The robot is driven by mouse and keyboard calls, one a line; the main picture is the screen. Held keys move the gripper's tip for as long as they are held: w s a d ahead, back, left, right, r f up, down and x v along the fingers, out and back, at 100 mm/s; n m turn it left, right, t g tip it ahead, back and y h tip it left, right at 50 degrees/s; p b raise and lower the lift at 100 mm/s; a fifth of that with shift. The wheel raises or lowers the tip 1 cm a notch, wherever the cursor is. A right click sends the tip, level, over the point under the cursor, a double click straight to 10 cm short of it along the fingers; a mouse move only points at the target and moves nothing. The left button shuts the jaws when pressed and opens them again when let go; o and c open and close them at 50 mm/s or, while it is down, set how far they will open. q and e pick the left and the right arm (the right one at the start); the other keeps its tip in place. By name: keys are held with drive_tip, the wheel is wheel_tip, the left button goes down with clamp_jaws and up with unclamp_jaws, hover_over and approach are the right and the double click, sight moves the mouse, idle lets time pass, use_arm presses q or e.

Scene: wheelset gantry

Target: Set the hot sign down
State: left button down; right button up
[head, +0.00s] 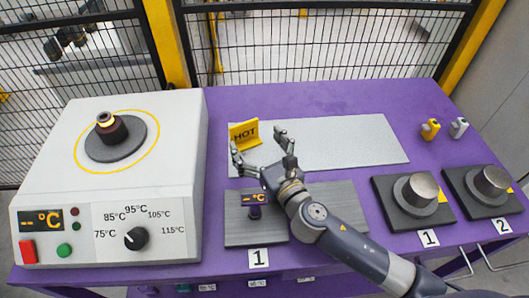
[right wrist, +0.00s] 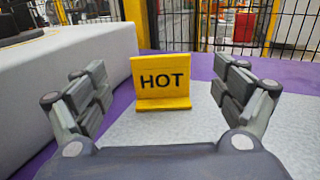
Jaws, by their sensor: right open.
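The yellow hot sign (head: 243,133), with black HOT lettering, stands upright at the left end of the light grey plate (head: 345,140). It also shows in the right wrist view (right wrist: 161,80), facing the camera, with its foot on the plate. My right gripper (head: 262,149) is open in front of the sign. In the right wrist view its fingers are spread to both sides of the sign, with visible gaps and nothing between them touching it. My left gripper is not in view.
A white heater unit (head: 180,180) with a round plate and dial stands on the left. Two metal cylinders (head: 421,188) (head: 491,181) on dark bases stand at right. Fencing rises behind the purple table (head: 300,95).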

drive_tip(key=v, duration=0.4)
drive_tip(key=shift+s, duration=0.25)
drive_tip(key=shift+r, duration=0.1)
